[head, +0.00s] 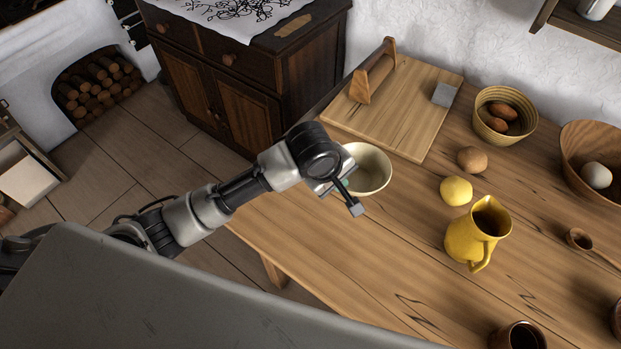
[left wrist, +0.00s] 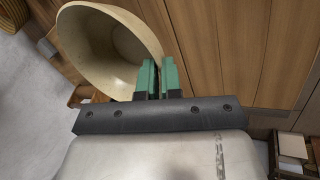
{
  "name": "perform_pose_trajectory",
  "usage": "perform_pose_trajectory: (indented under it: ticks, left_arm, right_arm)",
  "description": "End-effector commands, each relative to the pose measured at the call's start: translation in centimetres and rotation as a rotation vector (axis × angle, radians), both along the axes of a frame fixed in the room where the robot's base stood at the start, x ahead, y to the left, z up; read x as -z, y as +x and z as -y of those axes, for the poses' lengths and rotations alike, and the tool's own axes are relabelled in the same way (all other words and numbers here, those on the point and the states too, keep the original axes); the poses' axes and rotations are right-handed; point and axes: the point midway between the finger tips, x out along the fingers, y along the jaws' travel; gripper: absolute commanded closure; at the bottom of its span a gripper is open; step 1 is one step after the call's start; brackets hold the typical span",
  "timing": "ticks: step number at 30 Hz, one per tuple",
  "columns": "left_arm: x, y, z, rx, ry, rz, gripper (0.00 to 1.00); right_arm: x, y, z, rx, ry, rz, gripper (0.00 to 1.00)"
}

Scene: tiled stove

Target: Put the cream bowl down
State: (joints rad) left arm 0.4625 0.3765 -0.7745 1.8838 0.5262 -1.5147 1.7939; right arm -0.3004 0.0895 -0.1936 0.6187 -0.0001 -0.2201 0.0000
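The cream bowl (head: 372,172) is at the table's left edge in the head view, its opening facing up. In the left wrist view the bowl (left wrist: 108,48) fills the upper left. My left gripper (head: 345,184) is at the bowl's near left rim. Its green fingers (left wrist: 159,80) are close together with the bowl's wall between them. The gripper's body hides part of the bowl's near side. I cannot tell whether the bowl's base touches the table. My right gripper is not in view.
The wooden table (head: 330,245) is bare in front of the bowl. A cutting board (head: 415,115) lies behind it. A lemon (head: 456,191), a brown round item (head: 472,159) and a yellow jug (head: 470,238) stand to the right. A basket (head: 520,101) is farther back.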

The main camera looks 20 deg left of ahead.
Motion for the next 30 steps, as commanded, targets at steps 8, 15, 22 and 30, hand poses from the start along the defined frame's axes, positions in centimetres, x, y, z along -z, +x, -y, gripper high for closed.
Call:
perform_pose_trajectory:
  ticks: [8,15,22,30]
  left_arm:
    - [3.3,-1.6,-5.9,-0.002,0.008,-0.003,1.00]
    - [5.9,-2.7,-10.0,0.002,0.005,-0.001,1.00]
    - [7.5,-3.0,-10.9,0.002,0.001,-0.002,1.00]
    - [10.6,-3.0,-10.9,0.004,0.001,0.001,1.00]
  right_arm:
    - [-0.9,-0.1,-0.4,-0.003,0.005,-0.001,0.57]
    - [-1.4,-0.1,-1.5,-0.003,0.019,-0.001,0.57]
    - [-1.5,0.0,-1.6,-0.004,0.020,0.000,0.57]
    - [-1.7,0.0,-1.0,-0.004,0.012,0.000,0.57]
